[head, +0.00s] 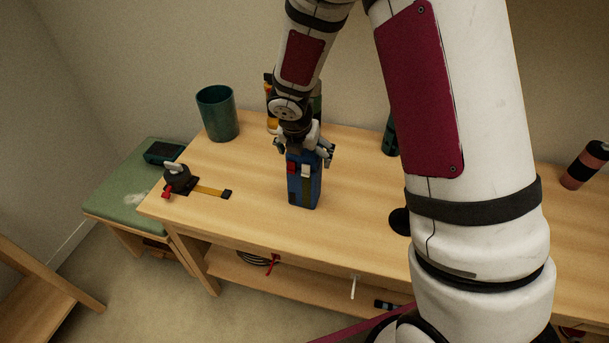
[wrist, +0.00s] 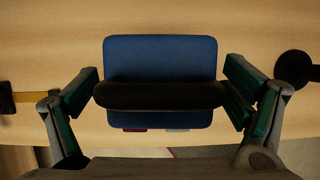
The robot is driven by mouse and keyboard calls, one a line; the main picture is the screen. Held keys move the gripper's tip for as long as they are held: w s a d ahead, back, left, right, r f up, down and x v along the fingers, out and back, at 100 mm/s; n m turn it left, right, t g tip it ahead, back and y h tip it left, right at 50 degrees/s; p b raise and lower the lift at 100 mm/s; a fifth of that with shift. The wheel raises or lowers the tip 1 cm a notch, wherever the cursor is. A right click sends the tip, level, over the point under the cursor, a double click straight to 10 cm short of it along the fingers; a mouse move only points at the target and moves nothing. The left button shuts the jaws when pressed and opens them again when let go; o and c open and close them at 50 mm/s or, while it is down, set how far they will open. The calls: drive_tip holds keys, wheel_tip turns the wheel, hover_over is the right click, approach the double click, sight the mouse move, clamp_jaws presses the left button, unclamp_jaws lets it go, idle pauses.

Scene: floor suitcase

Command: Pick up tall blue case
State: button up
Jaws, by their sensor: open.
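The tall blue case (head: 304,191) stands upright on the wooden table, near its front edge. Its front carries a red and a white latch-like piece near the top. In the wrist view the blue case (wrist: 160,58) is seen from above, with a dark handle-like bar across its top. My gripper (head: 305,150) is at the top of the case, pointing down. In the wrist view my gripper (wrist: 160,98) is open, with one green-padded finger on each side of the case. The left finger is close to the bar's end; I cannot tell whether either finger touches.
A teal cup (head: 218,113) stands at the back left. A black tool with a yellow strip (head: 209,191) lies left of the case. A green-topped bench (head: 125,190) adjoins the table's left end. Bottles stand behind my gripper. A dark round object (wrist: 293,68) is right of the case.

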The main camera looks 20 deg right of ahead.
drive_tip(key=shift+f, duration=0.15)
drive_tip(key=shift+w, duration=0.1)
drive_tip(key=c, duration=2)
